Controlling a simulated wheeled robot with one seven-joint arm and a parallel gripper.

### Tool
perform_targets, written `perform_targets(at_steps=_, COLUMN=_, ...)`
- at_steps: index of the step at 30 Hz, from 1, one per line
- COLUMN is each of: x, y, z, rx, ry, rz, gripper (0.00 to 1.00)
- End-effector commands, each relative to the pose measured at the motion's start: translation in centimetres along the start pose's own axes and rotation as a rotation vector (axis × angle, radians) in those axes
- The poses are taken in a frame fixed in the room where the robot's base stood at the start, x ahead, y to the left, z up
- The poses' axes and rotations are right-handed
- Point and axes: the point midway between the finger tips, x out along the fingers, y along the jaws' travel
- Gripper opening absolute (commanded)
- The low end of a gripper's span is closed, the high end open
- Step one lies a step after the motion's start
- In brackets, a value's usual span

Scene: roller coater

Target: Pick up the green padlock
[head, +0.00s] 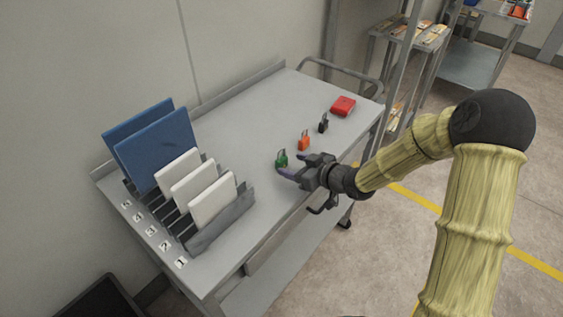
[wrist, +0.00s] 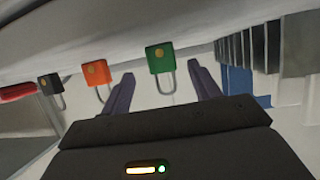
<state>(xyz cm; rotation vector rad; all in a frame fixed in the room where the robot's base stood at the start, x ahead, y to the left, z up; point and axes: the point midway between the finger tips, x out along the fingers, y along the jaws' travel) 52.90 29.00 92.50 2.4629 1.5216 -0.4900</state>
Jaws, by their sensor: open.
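The green padlock (head: 282,158) stands on the grey cart top, in front of my gripper's fingers. It also shows in the wrist view (wrist: 161,58), with its silver shackle between the lines of the two fingers. My gripper (head: 296,167) is open and empty, close to the padlock on its right side in the head view. In the wrist view the open fingers (wrist: 161,88) lie either side of the shackle. I cannot tell whether they touch the padlock.
A rack (head: 225,222) with blue and white panels stands at the left. The cart middle is clear.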

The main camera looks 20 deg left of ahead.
Motion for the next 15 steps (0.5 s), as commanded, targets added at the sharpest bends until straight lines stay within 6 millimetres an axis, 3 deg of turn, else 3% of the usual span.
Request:
perform_targets(at_steps=5, x=0.8, y=-0.1, z=0.0, rx=-0.001, ry=0.001, rz=-0.002, gripper=0.62)
perform_targets(at_steps=15, x=5.1, y=-0.3, z=0.1, rx=-0.001, ry=0.000, rz=-0.002, gripper=0.62)
